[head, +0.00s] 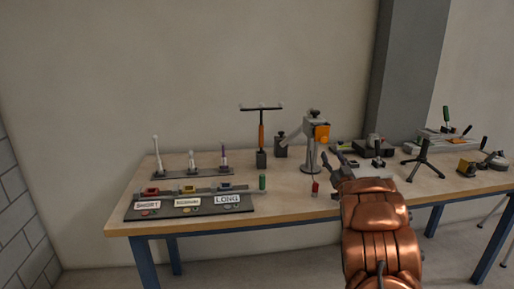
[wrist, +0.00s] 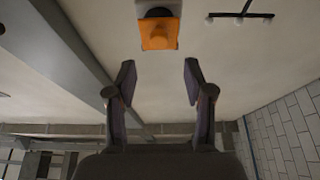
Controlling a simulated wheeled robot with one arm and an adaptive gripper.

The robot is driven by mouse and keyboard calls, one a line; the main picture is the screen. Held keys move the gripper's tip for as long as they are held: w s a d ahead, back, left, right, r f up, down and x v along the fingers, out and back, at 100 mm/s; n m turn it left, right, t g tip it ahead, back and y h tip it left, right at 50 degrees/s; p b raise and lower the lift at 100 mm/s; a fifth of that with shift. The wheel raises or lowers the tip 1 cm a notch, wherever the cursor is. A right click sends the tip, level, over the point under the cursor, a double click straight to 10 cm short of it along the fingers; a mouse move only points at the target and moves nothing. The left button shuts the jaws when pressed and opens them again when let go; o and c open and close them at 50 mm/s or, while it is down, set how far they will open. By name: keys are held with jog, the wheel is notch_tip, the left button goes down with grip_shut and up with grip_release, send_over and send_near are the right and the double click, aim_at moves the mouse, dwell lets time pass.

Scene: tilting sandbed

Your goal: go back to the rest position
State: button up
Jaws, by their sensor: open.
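My gripper (head: 341,161) is open and empty at the end of my copper-coloured arm, in front of or over the right-middle part of the workbench in the head view. In the wrist view my gripper (wrist: 158,85) shows two dark fingers spread apart, with nothing between them. An orange block on a grey stand (head: 313,130) stands on the bench just left of and behind my gripper. The orange part also shows in the wrist view (wrist: 159,36), beyond the fingertips and apart from them.
A wooden workbench (head: 280,202) carries a labelled tray (head: 190,210), a rack with upright pins (head: 192,173), a T-shaped stand (head: 262,135), a small green cylinder (head: 262,182) and a small red piece (head: 315,187). A black tripod (head: 422,161) and several tools stand at right.

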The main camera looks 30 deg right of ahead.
dwell(0.4)
jog(key=s+a+f+m+g+y, duration=0.1)
jog(key=s+a+f+g, duration=0.15)
jog(key=a+g, duration=0.5)
jog(key=s+a+f+g, duration=0.2)
jog(key=a+f+g, duration=0.2)
jog(key=a, duration=0.7)
jog(key=s+a+f+n+g+y, duration=0.1)
jog(key=s+a+f+g+y, duration=0.2)
jog(key=s+a, duration=0.8)
jog(key=s+a+f+n+g+y, duration=0.15)
jog(key=s+a+g, duration=0.35)
jog(key=s+a, duration=0.7)
jog(key=s+a+n+g+y+p, duration=0.15)
jog(key=s+a, duration=0.25)
jog(key=s, duration=0.5)
jog(key=s+a+n+g+b, duration=0.1)
jog(key=s+a+g, duration=0.25)
jog(key=s, duration=0.55)
notch_tip(320, 180, up, 15)
jog(key=w+t+p, duration=0.1)
jog(key=p, duration=1.3)
jog(key=shift+w+a, duration=0.15)
jog(key=shift+a, duration=0.25)
